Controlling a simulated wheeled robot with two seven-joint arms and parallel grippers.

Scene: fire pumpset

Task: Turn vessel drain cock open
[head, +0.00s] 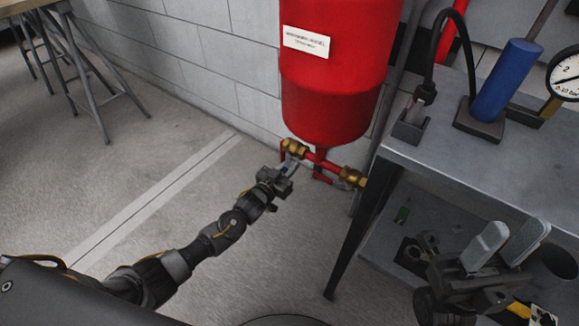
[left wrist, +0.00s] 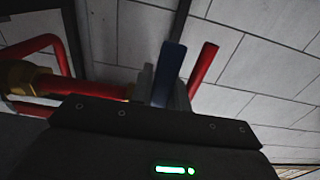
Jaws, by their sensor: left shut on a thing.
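A red vessel (head: 333,70) with a white label hangs against the block wall in the head view. Red pipework below it carries a brass cock (head: 295,147) on the left. My left gripper (head: 287,170) is just below this cock. In the left wrist view, a blue lever (left wrist: 170,70) stands between its grey fingers, which are shut on it. The fingers hide the lever's lower part, and how it joins the cock is not clear. My right gripper (head: 508,245) is at the lower right, its two pale pads apart and nothing visible between them.
A second brass fitting (head: 352,178) is on the pipework's right. A grey metal bench (head: 455,170) on the right bears a blue cylinder (head: 506,80) and a pressure gauge (head: 566,75). Trestle legs (head: 75,75) stand at the far left. The floor between is clear.

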